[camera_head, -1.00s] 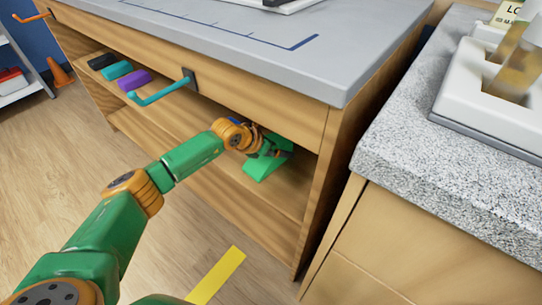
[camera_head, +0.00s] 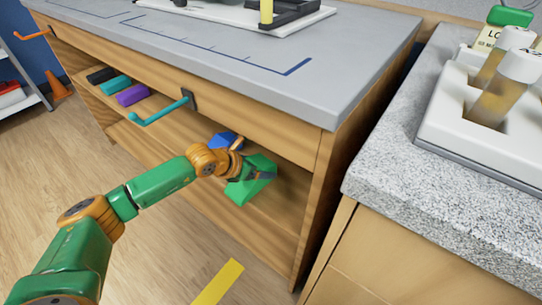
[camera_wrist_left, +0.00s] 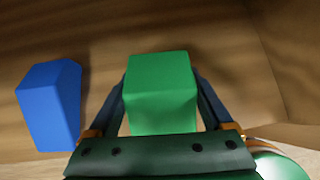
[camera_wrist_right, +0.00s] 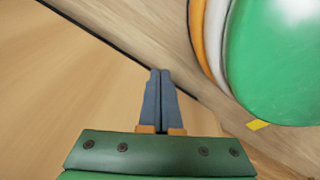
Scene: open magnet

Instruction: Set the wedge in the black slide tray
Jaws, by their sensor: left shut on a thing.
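A green block, wedge-like in shape (camera_head: 262,172), is between the fingers of my left gripper (camera_head: 250,176) in the open shelf under the grey bench top. The left wrist view shows the green block (camera_wrist_left: 160,85) with a finger against each side. A blue block (camera_head: 226,140) sits deeper in the shelf, left of the green one in the left wrist view (camera_wrist_left: 48,105). A black tray-like frame (camera_head: 298,12) is partly visible on a white board at the top edge; most of it is cut off. My right gripper (camera_wrist_right: 160,75) has its fingers together, empty.
Black, teal and purple pieces (camera_head: 131,94) lie at the shelf's left, near a teal handle (camera_head: 160,110). The bench top (camera_head: 340,65) overhangs the shelf. A granite counter (camera_head: 440,190) with a white vial rack (camera_head: 475,140) stands at the right. A yellow piece (camera_head: 266,12) stands on the white board.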

